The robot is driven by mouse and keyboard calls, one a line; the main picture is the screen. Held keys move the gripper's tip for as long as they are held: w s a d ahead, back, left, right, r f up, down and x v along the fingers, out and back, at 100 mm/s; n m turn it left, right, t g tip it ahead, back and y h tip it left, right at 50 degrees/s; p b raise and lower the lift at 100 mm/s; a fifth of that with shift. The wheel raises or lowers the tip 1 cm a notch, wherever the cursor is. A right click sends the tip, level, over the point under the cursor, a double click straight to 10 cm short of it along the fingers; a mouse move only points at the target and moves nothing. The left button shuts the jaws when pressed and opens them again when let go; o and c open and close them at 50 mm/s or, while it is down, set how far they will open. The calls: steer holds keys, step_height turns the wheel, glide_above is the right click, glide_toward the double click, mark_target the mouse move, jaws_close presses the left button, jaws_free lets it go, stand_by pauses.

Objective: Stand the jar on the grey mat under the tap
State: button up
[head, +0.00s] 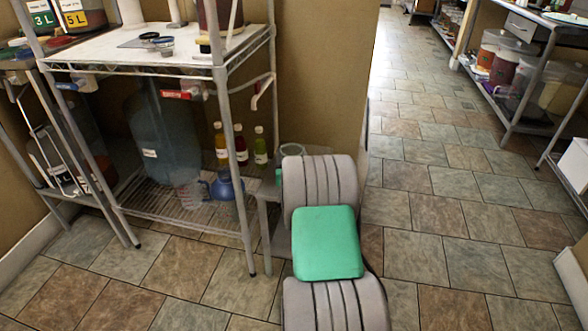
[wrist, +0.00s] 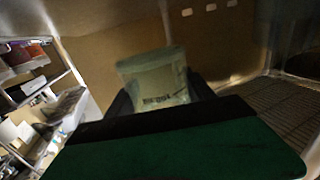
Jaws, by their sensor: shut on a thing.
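The jar (wrist: 155,78) is pale, see-through glass with a small dark printed label. In the wrist view it sits between the dark fingers of my gripper (wrist: 161,96), which is shut on it. In the head view a pale round rim, likely the jar's (head: 291,149), shows just past my arm, right of the rack; my arm hides the gripper there. A tap with a red handle (head: 178,93) and one with a blue handle (head: 68,86) hang under the rack's top shelf. I cannot make out the grey mat.
The metal rack (head: 245,200) has posts close to my arm's left. Its lower shelf holds a big blue carboy (head: 162,140), several small bottles (head: 241,146) and a blue jug (head: 222,185). Another shelf unit (head: 510,105) stands at the right. The tiled floor between is clear.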

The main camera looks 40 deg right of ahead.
steer(key=shift+d+f, duration=0.35)
steer(key=shift+f, duration=0.1)
steer(key=shift+d+f+b, duration=0.2)
steer(key=shift+f+b, duration=1.1)
steer(key=shift+f, duration=0.55)
steer(key=o, duration=1.5)
steer(key=shift+o, duration=0.2)
steer(key=shift+r, duration=0.1)
